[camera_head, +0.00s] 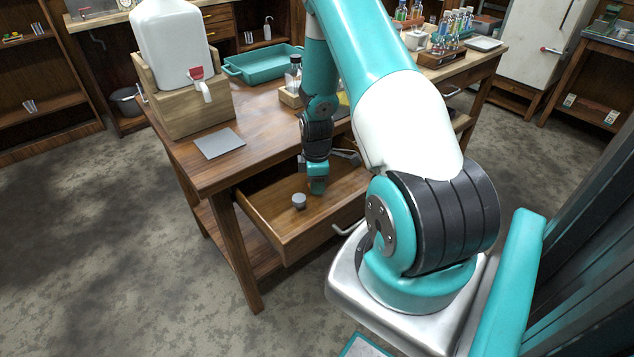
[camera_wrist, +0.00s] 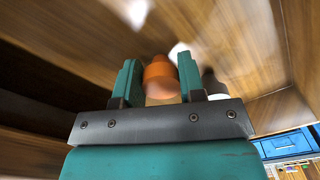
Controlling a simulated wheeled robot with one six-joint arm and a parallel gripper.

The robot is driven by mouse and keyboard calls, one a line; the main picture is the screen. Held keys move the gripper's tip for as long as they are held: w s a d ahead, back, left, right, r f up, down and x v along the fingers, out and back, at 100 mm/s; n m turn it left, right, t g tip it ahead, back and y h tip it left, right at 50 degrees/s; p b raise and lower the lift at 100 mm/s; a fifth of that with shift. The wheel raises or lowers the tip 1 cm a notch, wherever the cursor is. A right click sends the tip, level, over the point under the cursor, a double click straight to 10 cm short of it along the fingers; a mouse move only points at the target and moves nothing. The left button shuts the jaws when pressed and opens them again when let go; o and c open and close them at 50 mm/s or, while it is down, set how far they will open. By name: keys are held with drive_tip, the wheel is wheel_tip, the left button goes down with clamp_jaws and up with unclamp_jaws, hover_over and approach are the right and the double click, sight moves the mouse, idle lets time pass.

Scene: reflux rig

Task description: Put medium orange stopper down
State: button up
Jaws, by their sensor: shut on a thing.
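The orange stopper (camera_wrist: 160,78) sits between the two teal fingers of my gripper (camera_wrist: 160,82) in the wrist view. My gripper is shut on it. In the head view my gripper (camera_head: 317,187) points down inside the open wooden drawer (camera_head: 283,237), and the orange stopper is hidden there. A grey stopper (camera_head: 299,201) stands in the drawer to the left of my gripper. A dark and white object (camera_wrist: 214,86) shows just right of the fingers in the wrist view. I cannot tell whether the orange stopper touches the drawer floor.
The wooden table (camera_head: 185,158) is above the drawer. On it are a white jug in a wooden stand (camera_head: 190,113), a grey mat (camera_head: 219,143), a teal tray (camera_head: 262,66) and a bottle (camera_head: 294,73). The drawer walls stand close around my gripper.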

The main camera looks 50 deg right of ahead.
drive_tip(key=shift+f, duration=0.25)
drive_tip(key=o, duration=0.9)
wheel_tip(320, 180, up, 12)
drive_tip(key=w+a+r+t+y, duration=0.1)
drive_tip(key=a+r, duration=0.4)
drive_tip(key=a, duration=0.3)
drive_tip(key=w+a+r, duration=0.1)
drive_tip(key=a+r, duration=0.4)
drive_tip(key=a, duration=0.4)
drive_tip(key=s+a+r+y, duration=0.1)
drive_tip(key=s+a+r, duration=0.2)
drive_tip(key=s+a, duration=0.2)
drive_tip(key=s+a+r+m+y, duration=0.1)
drive_tip(key=s+a+r, duration=0.3)
drive_tip(key=s+a, duration=0.2)
drive_tip(key=s+a+r+g+y, duration=0.1)
drive_tip(key=s+a+r, duration=0.3)
drive_tip(key=a, duration=0.5)
drive_tip(key=shift+s+a+m, duration=0.3)
drive_tip(key=shift+s, duration=0.85)
